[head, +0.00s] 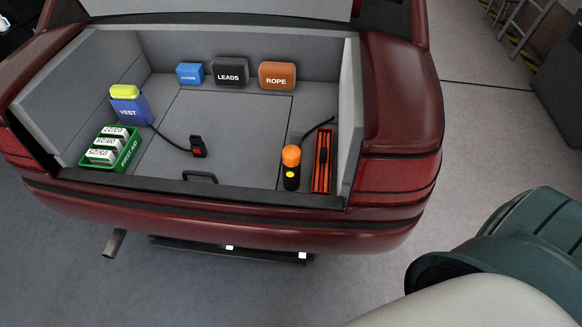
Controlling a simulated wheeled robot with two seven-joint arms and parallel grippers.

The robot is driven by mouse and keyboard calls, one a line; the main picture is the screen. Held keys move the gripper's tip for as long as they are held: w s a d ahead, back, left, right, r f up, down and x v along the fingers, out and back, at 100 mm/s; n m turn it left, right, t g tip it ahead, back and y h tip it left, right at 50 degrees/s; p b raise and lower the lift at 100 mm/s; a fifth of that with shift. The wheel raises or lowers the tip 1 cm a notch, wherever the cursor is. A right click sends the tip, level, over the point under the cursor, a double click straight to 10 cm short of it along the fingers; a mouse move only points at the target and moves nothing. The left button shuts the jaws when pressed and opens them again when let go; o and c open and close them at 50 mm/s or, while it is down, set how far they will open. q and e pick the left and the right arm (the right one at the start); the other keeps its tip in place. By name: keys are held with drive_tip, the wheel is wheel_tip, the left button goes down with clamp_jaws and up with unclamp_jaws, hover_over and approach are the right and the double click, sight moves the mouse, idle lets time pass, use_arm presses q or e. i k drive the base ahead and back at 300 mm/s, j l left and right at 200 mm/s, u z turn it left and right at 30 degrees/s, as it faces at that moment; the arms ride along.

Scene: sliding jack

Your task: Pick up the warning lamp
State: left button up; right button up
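The warning lamp (291,169) looks like a black upright cylinder with a rounded orange top and a yellow spot on its front. It stands in the front right part of the open car boot, near the rear sill. An orange-red case (321,162) with dark bars lies close to its right. A black strap (318,127) runs behind the lamp toward the right. Neither of my grippers is in view.
The grey boot floor (235,130) is clear around a black handle (200,176). Boxes marked LEADS (230,72) and ROPE (277,76) stand at the back beside a blue box (190,73). A VEST pouch (128,106) and green first-aid tray (127,160) stand left. The rear sill (240,191) and side walls bound the boot.

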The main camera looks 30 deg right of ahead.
sight(292, 154)
drive_tip(key=i+j, duration=0.1)
drive_tip(key=i, duration=0.25)
drive_tip(key=i+j, duration=0.1)
drive_tip(key=i, duration=0.25)
drive_tip(key=z, duration=1.75)
